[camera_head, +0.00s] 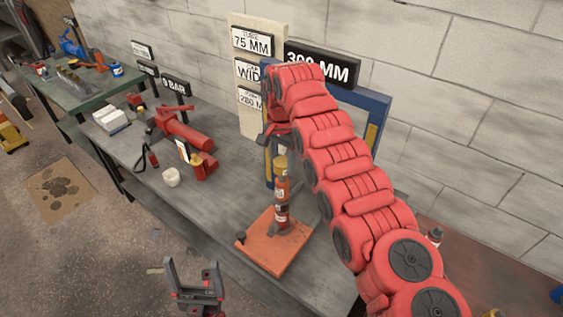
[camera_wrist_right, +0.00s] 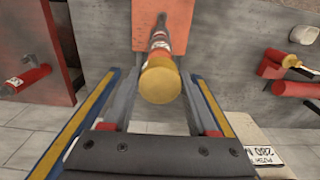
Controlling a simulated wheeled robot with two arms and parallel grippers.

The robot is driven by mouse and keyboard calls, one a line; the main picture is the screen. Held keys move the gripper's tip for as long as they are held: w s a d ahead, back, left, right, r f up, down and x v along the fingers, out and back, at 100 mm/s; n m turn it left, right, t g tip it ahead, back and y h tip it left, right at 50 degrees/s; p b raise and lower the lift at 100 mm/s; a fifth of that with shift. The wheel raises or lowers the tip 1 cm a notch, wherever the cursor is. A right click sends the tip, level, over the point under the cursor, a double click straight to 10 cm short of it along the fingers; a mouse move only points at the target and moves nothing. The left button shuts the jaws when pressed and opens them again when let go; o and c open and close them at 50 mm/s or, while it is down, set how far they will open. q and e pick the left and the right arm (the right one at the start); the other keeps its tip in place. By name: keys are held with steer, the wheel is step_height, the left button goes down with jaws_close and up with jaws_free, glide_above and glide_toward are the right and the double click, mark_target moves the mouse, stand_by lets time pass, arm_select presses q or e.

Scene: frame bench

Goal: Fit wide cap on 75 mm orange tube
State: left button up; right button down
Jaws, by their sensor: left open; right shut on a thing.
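A yellow cap (camera_head: 281,162) sits in line with the top of an upright orange-red tube (camera_head: 282,192) with white labels; I cannot tell whether it is seated. The tube stands on an orange plate (camera_head: 265,252) on the bench. My right gripper (camera_head: 279,148) reaches down from above and is shut on the cap. In the right wrist view, the cap (camera_wrist_right: 160,80) is between the fingers of this gripper (camera_wrist_right: 160,92), with the tube (camera_wrist_right: 160,42) beyond it. My left gripper (camera_head: 195,283) is open and empty at the bench's front edge, apart from the plate.
The grey bench (camera_head: 205,215) has clear space left of the plate. A red tool (camera_head: 180,130), a white cup (camera_head: 172,177) and a red block (camera_head: 203,166) lie further left. Behind stand a blue frame (camera_head: 375,105) and a "75 MM" sign (camera_head: 252,41).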

mark_target(282, 172)
steer(key=shift+f+b, duration=0.2)
steer(key=shift+b, duration=0.1)
stand_by(0.4)
steer(key=shift+f, duration=0.3)
steer(key=shift+f+b, duration=1.25)
steer(key=shift+f, duration=0.25)
steer(key=shift+c, duration=0.5)
jaws_free()
steer(key=shift+r, duration=0.1)
steer(key=shift+r, duration=0.1)
